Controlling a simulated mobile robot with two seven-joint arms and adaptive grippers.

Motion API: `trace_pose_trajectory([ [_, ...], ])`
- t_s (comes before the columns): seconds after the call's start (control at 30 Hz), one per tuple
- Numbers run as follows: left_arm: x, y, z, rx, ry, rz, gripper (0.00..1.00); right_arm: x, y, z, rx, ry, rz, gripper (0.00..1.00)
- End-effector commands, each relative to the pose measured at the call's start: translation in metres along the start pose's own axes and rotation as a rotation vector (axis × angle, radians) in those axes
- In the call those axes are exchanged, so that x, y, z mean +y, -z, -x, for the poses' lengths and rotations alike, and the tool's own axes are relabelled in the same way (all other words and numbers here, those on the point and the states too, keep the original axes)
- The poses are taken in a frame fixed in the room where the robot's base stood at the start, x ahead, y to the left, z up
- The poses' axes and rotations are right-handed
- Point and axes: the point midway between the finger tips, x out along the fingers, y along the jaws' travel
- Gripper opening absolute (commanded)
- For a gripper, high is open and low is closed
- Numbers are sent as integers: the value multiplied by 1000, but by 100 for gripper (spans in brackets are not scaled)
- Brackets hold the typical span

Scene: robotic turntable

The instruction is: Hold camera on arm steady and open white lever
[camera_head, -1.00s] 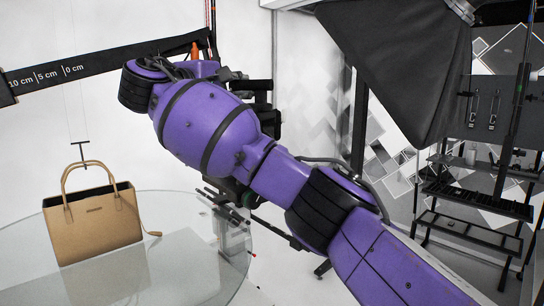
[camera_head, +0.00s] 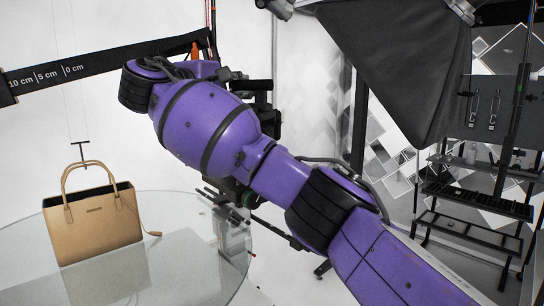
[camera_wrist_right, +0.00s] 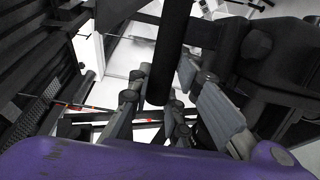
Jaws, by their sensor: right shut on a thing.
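My purple right arm crosses the head view from the lower right to the upper left. Dark camera equipment (camera_head: 262,97) shows partly behind it, right of the wrist. In the right wrist view, my right gripper (camera_wrist_right: 158,98) has grey fingers on both sides of a dark round bar (camera_wrist_right: 168,50) and is shut on it. The contact is partly hidden and dark. In the head view my arm hides most of the gripper. I cannot make out the white lever in either view. My left gripper is not in view.
A tan handbag (camera_head: 95,225) stands on a round glass turntable (camera_head: 185,290) at the left. A black beam with centimetre marks (camera_head: 45,76) is above it. A large black softbox (camera_head: 400,60) hangs at the upper right. Dark shelving (camera_head: 475,225) stands at the right.

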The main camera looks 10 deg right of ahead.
Motion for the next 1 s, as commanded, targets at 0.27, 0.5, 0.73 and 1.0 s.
trace_pose_trajectory([
  [0.27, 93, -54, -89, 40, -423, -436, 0, 1, 0, 0, -1, -1, 0, 0],
  [0.5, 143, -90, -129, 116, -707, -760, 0, 1, -1, 0, -1, -1, 0, 0],
  [0.73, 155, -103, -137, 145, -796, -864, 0, 1, -1, -1, -2, 0, 0, 0],
  [1.0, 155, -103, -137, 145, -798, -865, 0, 1, -1, -1, -2, 0, 0, 0],
])
